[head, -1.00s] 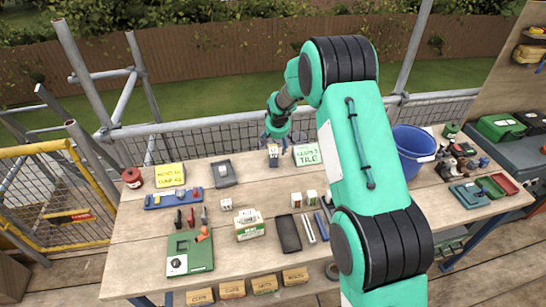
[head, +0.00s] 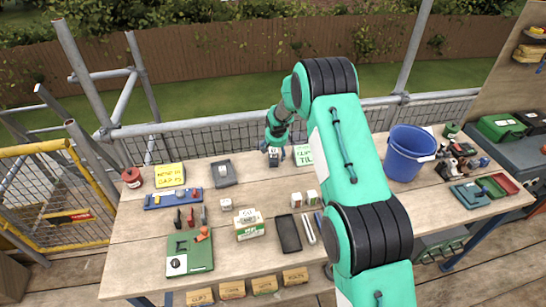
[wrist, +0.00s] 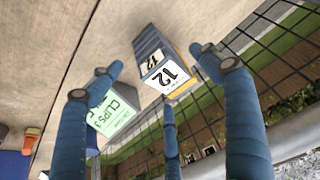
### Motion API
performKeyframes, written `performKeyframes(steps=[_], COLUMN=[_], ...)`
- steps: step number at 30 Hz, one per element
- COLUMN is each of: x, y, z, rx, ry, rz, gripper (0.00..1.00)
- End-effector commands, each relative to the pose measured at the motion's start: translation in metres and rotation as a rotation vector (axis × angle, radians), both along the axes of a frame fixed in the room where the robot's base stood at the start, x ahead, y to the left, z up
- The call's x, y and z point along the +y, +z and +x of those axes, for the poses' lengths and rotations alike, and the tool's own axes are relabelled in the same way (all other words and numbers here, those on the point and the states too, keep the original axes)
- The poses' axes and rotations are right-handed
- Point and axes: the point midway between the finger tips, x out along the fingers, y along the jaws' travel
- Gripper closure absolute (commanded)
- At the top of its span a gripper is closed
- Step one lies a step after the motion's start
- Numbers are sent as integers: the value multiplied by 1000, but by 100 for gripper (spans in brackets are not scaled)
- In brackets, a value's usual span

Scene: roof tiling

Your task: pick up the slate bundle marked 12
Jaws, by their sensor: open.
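The slate bundle marked 12 (head: 273,161) stands at the back edge of the bench, near the middle. In the wrist view the bundle (wrist: 150,45) is a dark grey stack with an orange edge and white labels reading 12. My gripper (head: 277,147) is just above and behind it in the head view. In the wrist view the blue fingers of my gripper (wrist: 160,70) are spread open, with the bundle's labelled end between and beyond them. I see no clear contact. The fingers partly hide the bundle in the head view.
A grey tray (head: 223,174) lies to the left. A blue bucket (head: 408,152) stands right. Mesh fencing (wrist: 275,45) runs just behind the bench edge.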

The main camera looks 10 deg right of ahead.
Motion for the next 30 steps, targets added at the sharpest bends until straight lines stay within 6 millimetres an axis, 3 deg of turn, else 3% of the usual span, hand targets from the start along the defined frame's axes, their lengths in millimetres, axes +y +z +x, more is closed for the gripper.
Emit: performKeyframes(steps=[13,30], x=[0,-3], y=[-4,-45], z=[2,20], rx=[0,-1], ry=[0,0], rz=[0,0], gripper=[22,22])
